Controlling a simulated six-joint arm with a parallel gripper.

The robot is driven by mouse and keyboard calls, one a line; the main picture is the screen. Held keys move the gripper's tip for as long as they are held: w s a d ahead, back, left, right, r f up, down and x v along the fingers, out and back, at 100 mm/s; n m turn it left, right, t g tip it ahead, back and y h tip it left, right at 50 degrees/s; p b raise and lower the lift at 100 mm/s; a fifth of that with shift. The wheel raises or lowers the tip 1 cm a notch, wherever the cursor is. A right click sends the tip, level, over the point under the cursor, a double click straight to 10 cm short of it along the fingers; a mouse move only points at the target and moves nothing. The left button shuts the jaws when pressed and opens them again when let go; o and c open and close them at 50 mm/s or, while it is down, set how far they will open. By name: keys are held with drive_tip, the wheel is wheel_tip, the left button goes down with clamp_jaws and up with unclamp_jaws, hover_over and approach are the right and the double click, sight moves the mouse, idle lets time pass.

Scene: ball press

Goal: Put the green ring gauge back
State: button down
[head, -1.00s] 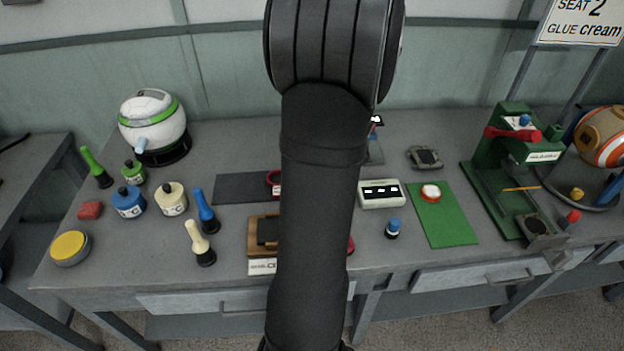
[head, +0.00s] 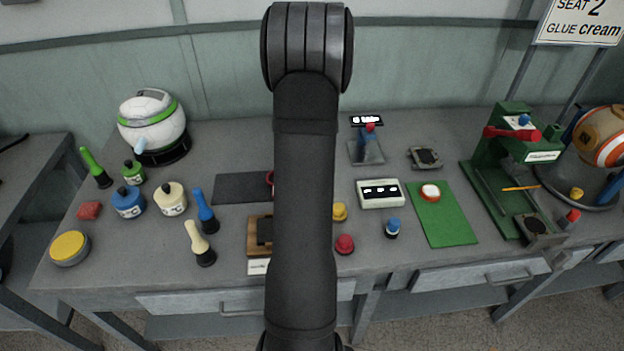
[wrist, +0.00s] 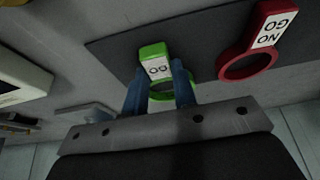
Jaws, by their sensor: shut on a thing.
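The green ring gauge (wrist: 153,49), with a white GO label, is between the two blue fingers of my gripper (wrist: 160,82) in the wrist view. The gripper is shut on it, and part of its ring shows behind the fingers. The gauge appears over the dark mat (wrist: 204,35); I cannot tell whether it touches it. The red NO GO ring gauge (wrist: 250,50) lies on the mat to the right in that view. In the head view, my arm hides the gripper, the green gauge and most of the red gauge. The mat's left part (head: 238,187) shows there.
A wooden block stand (head: 257,250) is in front of the mat, partly behind my arm. A white display box (head: 380,194), a yellow knob (head: 340,211) and a red knob (head: 345,244) stand to its right. Bottles and stamp-like handles crowd the left side.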

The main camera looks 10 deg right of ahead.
drive_tip(key=shift+f, duration=0.1)
drive_tip(key=c, duration=1.2)
unclamp_jaws()
drive_tip(key=shift+o, duration=0.2)
drive_tip(key=v, duration=1.2)
drive_tip(key=shift+w, duration=0.1)
